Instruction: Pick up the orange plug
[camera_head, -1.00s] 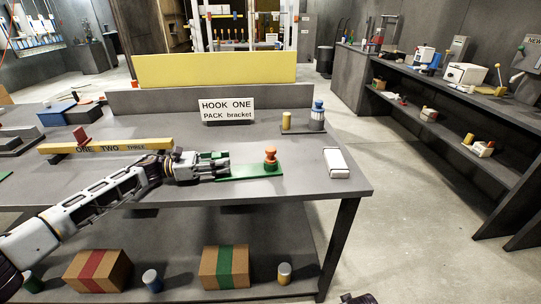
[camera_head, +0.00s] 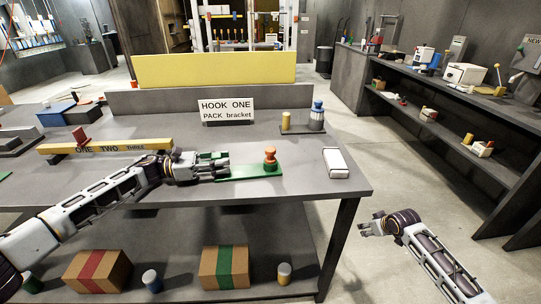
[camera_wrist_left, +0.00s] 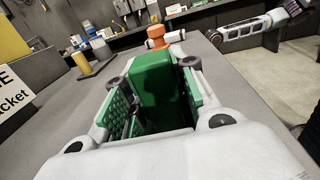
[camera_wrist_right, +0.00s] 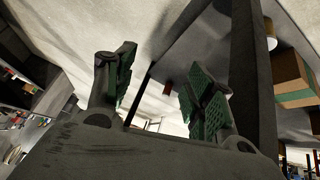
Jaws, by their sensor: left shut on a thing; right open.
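The orange plug (camera_head: 270,158) stands upright on the right end of a flat green plate (camera_head: 246,173) on the table. It also shows beyond the fingers in the left wrist view (camera_wrist_left: 157,36). My left gripper (camera_head: 222,167) is shut on the green plate's left end, with the green piece (camera_wrist_left: 160,85) between its pads in the left wrist view. The plug is apart from its fingers. My right gripper (camera_head: 366,230) is open and empty, out past the table's right front corner, lower than the tabletop. Its spread fingers show in the right wrist view (camera_wrist_right: 155,90).
A white box (camera_head: 336,163) lies near the table's right edge. A yellow cylinder (camera_head: 286,121) and a blue-topped grey piece (camera_head: 317,117) stand behind, beside the sign (camera_head: 226,109). A yellow bar (camera_head: 105,146) lies at left. Boxes (camera_head: 224,267) sit on the lower shelf.

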